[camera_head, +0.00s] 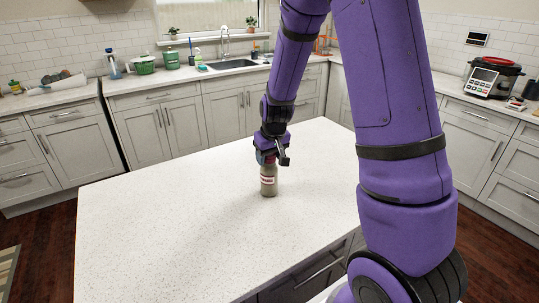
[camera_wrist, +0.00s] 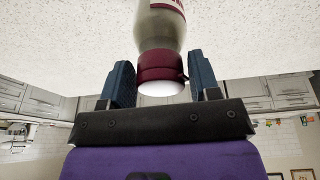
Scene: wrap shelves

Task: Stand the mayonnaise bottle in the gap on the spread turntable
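The mayonnaise bottle (camera_head: 268,183) stands upright on the white island counter, pale grey-green with a red and white label. In the wrist view its dark red cap (camera_wrist: 161,67) with a pale top lies between my fingers. My gripper (camera_head: 270,158) comes down on the bottle from above. Whether the bottle's base touches the counter is hard to tell. No turntable shows in either view.
The island counter (camera_head: 170,210) is bare around the bottle. Wall counters behind carry a sink (camera_head: 232,64), green pots (camera_head: 144,65) and a blue-capped bottle (camera_head: 113,66). A multicooker (camera_head: 492,76) stands at the right. My arm hides part of the counter's right side.

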